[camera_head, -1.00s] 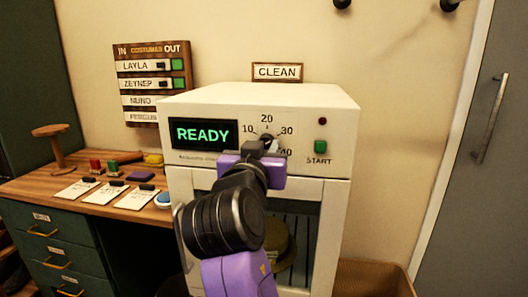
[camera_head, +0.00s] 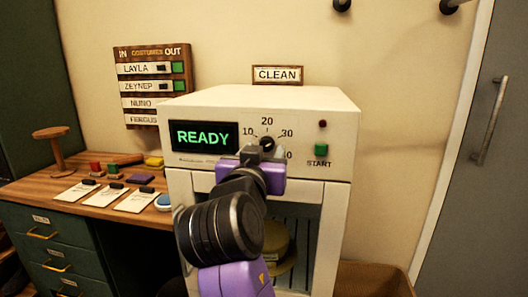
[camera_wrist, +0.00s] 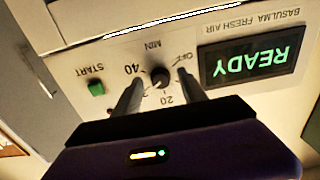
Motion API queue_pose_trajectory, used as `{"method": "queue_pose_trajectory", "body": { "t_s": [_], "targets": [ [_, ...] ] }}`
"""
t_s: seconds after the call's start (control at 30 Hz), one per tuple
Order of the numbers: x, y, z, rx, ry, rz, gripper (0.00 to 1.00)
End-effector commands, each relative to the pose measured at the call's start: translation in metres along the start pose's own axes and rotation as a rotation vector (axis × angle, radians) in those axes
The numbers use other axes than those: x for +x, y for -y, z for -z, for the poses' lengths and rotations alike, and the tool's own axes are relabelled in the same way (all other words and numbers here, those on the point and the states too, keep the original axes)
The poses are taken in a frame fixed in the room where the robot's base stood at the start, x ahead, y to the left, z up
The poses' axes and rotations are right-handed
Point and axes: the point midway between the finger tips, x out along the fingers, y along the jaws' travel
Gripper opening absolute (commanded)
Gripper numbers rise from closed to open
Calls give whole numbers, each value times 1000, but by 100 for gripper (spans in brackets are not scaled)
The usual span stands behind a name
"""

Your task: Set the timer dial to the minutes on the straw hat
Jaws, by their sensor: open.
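The timer dial (camera_head: 267,142) is a small dark knob on the white machine's front panel, with minute numbers around it. It also shows in the wrist view (camera_wrist: 160,76), where the panel appears upside down. My gripper (camera_wrist: 159,78) is open, with one finger on each side of the dial; I cannot tell whether they touch it. A pale mark shows on the dial, but its exact setting is unclear. My gripper in the head view (camera_head: 262,153) hides part of the scale. A tan-olive hat (camera_head: 278,250) is inside the machine, partly hidden by my arm; no minutes are readable on it.
The display (camera_head: 204,136) reads READY. A green START button (camera_head: 320,149) sits right of the dial. A wooden desk (camera_head: 100,210) at left holds white cards (camera_head: 135,201) and small colored items. A cardboard box (camera_head: 375,280) stands at lower right.

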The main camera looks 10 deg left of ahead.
Motion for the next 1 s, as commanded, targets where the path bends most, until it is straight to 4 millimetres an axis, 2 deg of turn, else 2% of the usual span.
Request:
{"method": "queue_pose_trajectory", "body": {
  "t_s": [0.3,0.43,0.6,0.87,1.0],
  "targets": [
    [-51,1,-1,-1,0,2,49],
    [-64,0,-1,0,1,2,49],
    [-71,0,-1,0,1,1,49],
    [-71,0,-1,-4,1,1,49],
    [-71,8,12,-27,-51,34,49]
  ]
}}
